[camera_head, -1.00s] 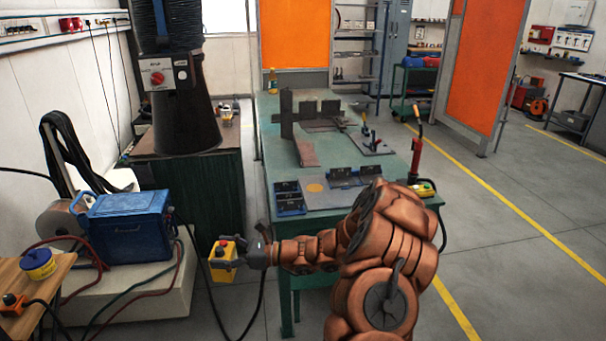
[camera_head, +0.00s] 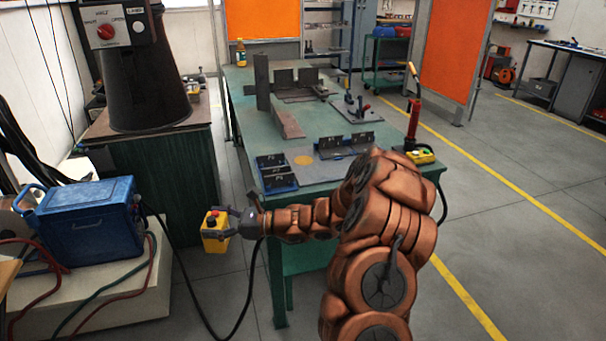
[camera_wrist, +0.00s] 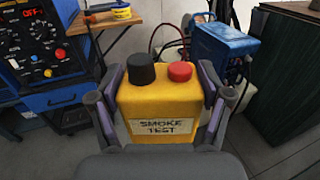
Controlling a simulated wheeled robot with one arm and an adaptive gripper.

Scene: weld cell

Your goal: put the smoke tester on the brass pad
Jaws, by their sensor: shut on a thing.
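The smoke tester (camera_head: 214,232) is a yellow box with a red button and a black knob on top. In the wrist view the smoke tester (camera_wrist: 160,105) carries a "SMOKE TEST" label. My gripper (camera_head: 228,228) is shut on it, with a finger on each side in the wrist view (camera_wrist: 162,110). The tester is held upright in the air, left of the green table's front edge. The brass pad (camera_head: 303,160) is a flat round yellowish disc on a grey plate near the front of the table, right of and beyond my gripper.
The green table (camera_head: 235,103) also bears black angle blocks (camera_head: 346,146) right of the pad, a blue tray (camera_head: 275,174) left of it and an upright dark plate (camera_head: 262,82). A red torch (camera_head: 413,120) stands at the right corner. A blue box (camera_head: 88,218) stands left.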

